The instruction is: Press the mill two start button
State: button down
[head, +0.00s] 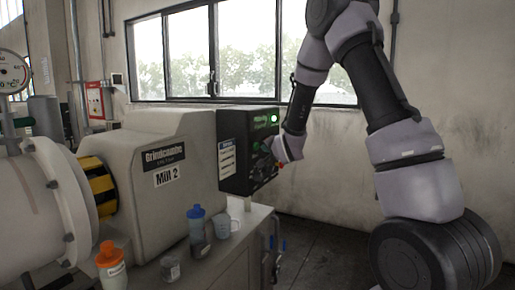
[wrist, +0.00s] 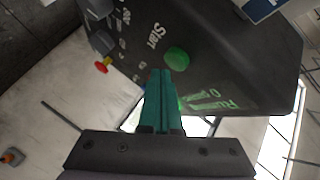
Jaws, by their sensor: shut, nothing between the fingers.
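The mill two machine (head: 165,190) is a pale housing labelled "Mill 2", with a black control box (head: 235,180) on its right end. In the wrist view the box's panel (wrist: 245,60) carries a round green button (wrist: 178,59) beside the word "Start". My gripper (wrist: 162,73) has its teal fingers shut and empty. In that picture its tips lie just below and left of the green button; I cannot tell whether they touch the panel. In the head view my wrist is close to the box, and my fingers are hard to make out there.
A red and yellow knob (wrist: 103,65) and dark switches (wrist: 103,40) sit on the same panel near the button. A blue-capped bottle (head: 196,222), a mug (head: 222,226) and an orange-capped bottle (head: 110,265) stand in front of the mill. Floor to the box's right is clear.

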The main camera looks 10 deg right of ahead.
jog(key=shift+s+d, duration=0.1)
jog(key=s+d, duration=0.1)
jog(key=d, duration=0.1)
jog(key=s+d, duration=0.2)
dwell(0.6)
jog(key=shift+w, duration=0.1)
jog(key=s+d+r+n+g+h, duration=0.2)
jog(key=s+d+r+g, duration=0.3)
jog(key=s+r, duration=0.75)
jog(key=s+r+n+g+y, duration=0.1)
jog(key=s+n+g, duration=0.2)
jog(key=s, duration=2.2)
jog(key=shift+s+a, duration=0.15)
jog(key=shift+s, duration=0.05)
